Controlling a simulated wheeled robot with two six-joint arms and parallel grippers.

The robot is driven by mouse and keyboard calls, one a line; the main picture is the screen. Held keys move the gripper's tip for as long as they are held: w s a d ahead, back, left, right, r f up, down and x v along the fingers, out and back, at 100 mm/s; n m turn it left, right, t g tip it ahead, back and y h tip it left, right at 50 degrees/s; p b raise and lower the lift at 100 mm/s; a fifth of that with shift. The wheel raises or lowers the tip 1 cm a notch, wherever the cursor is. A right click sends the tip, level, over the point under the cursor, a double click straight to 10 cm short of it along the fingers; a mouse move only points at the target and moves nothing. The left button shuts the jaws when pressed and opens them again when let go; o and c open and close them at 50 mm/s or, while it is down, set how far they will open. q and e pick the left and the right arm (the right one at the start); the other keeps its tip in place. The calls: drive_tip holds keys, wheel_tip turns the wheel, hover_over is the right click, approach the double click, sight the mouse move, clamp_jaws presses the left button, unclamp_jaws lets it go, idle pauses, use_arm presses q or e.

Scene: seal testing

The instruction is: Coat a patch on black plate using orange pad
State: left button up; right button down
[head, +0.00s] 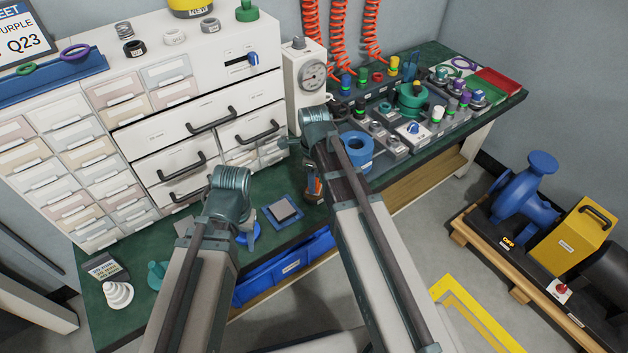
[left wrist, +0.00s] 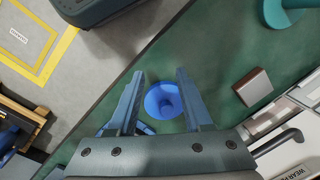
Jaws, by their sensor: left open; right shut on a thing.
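A dark grey-black square plate (head: 284,210) lies on a blue base (head: 273,222) on the green bench, between my two arms. An orange-and-dark item (head: 312,187), which looks like the orange pad, hangs at my right gripper (head: 310,168), just right of the plate and apart from it. My right gripper is shut on it; the arm partly hides the grip. My left gripper (left wrist: 160,73) is open and empty. In the left wrist view its fingers point down on either side of a round blue knobbed piece (left wrist: 164,100), which stands on the bench.
White drawers (head: 215,130) stand behind the bench. A brown-grey block (left wrist: 253,88) lies near the drawers. A blue cylinder (head: 357,152) and a gauge stand (head: 305,82) are at the right.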

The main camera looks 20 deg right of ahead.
use_arm(q)
drive_tip(key=shift+f+b, duration=0.55)
drive_tip(key=shift+b, duration=0.05)
use_arm(e)
drive_tip(key=shift+f, duration=0.5)
idle(1.1)
use_arm(q)
wheel_tip(320, 180, up, 7)
drive_tip(key=p, duration=0.7)
use_arm(e)
wheel_tip(320, 180, up, 7)
